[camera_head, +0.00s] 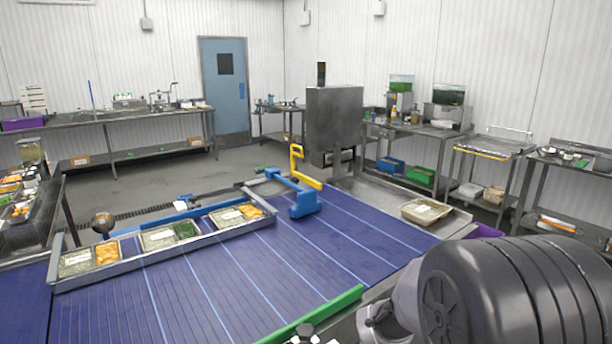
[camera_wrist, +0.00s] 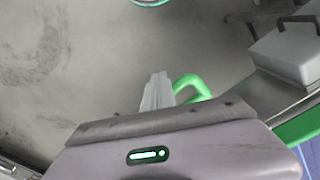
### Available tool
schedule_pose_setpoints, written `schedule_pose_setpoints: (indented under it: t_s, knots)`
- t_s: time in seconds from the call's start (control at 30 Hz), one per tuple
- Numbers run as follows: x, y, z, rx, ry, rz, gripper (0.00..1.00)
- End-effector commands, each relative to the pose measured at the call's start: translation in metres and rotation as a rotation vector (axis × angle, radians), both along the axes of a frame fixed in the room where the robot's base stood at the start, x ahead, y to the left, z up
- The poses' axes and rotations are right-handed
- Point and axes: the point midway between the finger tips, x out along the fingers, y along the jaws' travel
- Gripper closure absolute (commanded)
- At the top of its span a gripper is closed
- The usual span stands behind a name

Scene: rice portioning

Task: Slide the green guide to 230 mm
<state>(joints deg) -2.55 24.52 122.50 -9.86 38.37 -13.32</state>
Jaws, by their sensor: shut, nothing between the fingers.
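The green guide (camera_head: 322,312) is a long straight bar lying along the near right edge of the blue belt in the head view, its near end cut off at the bottom. In the wrist view a green bar (camera_wrist: 298,127) shows at the right, and a looped green handle (camera_wrist: 196,86) rises just right of my gripper (camera_wrist: 157,78). My gripper is shut and empty, its grey fingers beside the handle. I cannot tell if they touch it. No scale mark or 230 mm reading is legible.
The blue belt (camera_head: 220,275) has lengthwise light lines. A metal rail with filled trays (camera_head: 160,238) crosses its far left side. A blue stand with a yellow handle (camera_head: 305,205) stands at the far side. A grey block (camera_wrist: 285,50) sits beyond the guide in the wrist view.

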Motion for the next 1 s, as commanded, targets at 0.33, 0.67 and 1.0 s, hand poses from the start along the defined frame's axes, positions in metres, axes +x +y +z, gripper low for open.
schedule_pose_setpoints:
  t_s: [0.33,0.67,1.0]
  knots:
    - [0.005,0.003,0.000,0.000,-0.002,0.000,1.00]
    - [0.007,0.004,0.000,0.000,-0.002,0.000,1.00]
    - [-0.017,-0.013,0.000,0.000,-0.002,0.000,1.00]
